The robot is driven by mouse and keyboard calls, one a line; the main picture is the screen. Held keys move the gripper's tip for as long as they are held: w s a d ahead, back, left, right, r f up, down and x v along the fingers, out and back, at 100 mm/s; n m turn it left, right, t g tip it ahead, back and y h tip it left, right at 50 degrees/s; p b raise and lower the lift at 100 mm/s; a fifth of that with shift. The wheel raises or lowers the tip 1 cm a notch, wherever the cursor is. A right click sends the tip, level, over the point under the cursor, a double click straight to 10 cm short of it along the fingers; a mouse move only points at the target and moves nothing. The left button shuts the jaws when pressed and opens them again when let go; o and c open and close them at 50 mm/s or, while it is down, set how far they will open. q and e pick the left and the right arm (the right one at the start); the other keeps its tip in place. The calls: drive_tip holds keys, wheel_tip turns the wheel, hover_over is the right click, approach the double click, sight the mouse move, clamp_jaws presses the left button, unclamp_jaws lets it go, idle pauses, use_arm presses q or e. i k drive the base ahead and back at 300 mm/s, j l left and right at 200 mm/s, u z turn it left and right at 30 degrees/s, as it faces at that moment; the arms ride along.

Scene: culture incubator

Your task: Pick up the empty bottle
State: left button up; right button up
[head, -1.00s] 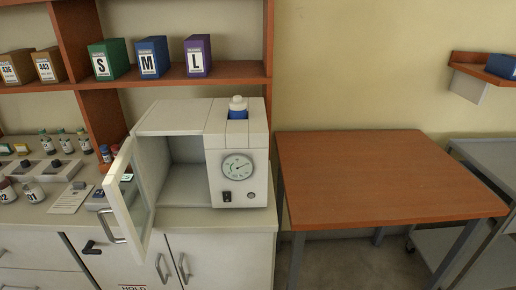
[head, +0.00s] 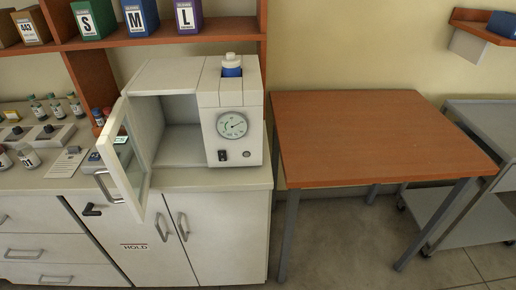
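A small bottle (head: 231,60) with a white cap and a blue body sits upright in the top of the white incubator (head: 208,92). Its lower part is hidden by the incubator housing, and I cannot tell whether it is empty. The incubator stands on the counter, its glass door (head: 139,168) swung open to the left and its chamber (head: 180,143) looking empty. Several small capped bottles (head: 55,105) stand at the left, with labelled bottles (head: 28,156) in front of them. Neither of my grippers is in view.
A bare wooden table (head: 375,135) stands right of the incubator, with a grey cart (head: 490,130) beyond it. A shelf (head: 160,39) above the incubator holds boxes marked S, M and L. The open door juts over the counter's front edge.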

sight(27, 153)
drive_tip(key=j+z, duration=0.1)
drive_tip(key=j, duration=0.45)
drive_tip(key=k+j, duration=0.15)
drive_tip(key=j, duration=0.4)
drive_tip(key=k+j+z, duration=0.15)
drive_tip(key=j, duration=1)
drive_tip(key=k+j+u, duration=0.1)
drive_tip(key=u, duration=0.35)
drive_tip(key=j+u, duration=0.15)
drive_tip(key=u, duration=0.35)
drive_tip(key=k+j, duration=0.05)
